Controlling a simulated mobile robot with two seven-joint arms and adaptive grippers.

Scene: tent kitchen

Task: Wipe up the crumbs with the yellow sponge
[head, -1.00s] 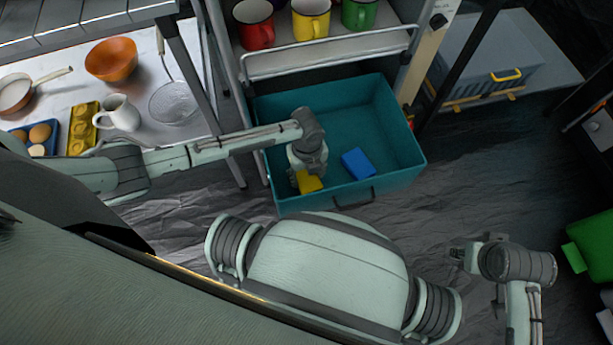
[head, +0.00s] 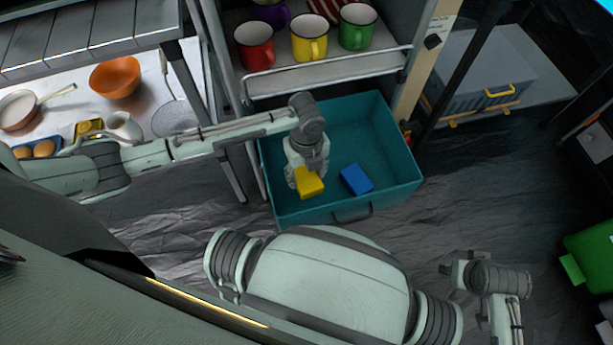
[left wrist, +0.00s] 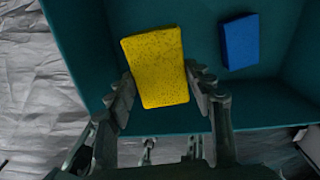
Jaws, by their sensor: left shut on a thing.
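The yellow sponge (head: 309,185) is in my left gripper (head: 300,176), over the open teal drawer (head: 397,165) near its front left corner. In the left wrist view the sponge (left wrist: 156,65) sits between the two fingers of the left gripper (left wrist: 160,95), which are shut on its sides. A blue sponge-like block (head: 356,179) lies on the drawer floor to the right. My right gripper (head: 452,275) is at the lower right, far from the drawer; its fingers are too small to read. No crumbs can be made out.
Red (head: 254,47), yellow (head: 309,40) and green mugs (head: 357,28) stand on the shelf above the drawer. A counter at the left holds an orange bowl (head: 115,77), a pan (head: 20,110), a strainer and a white jug (head: 124,126). A grey crate (head: 470,80) stands at right.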

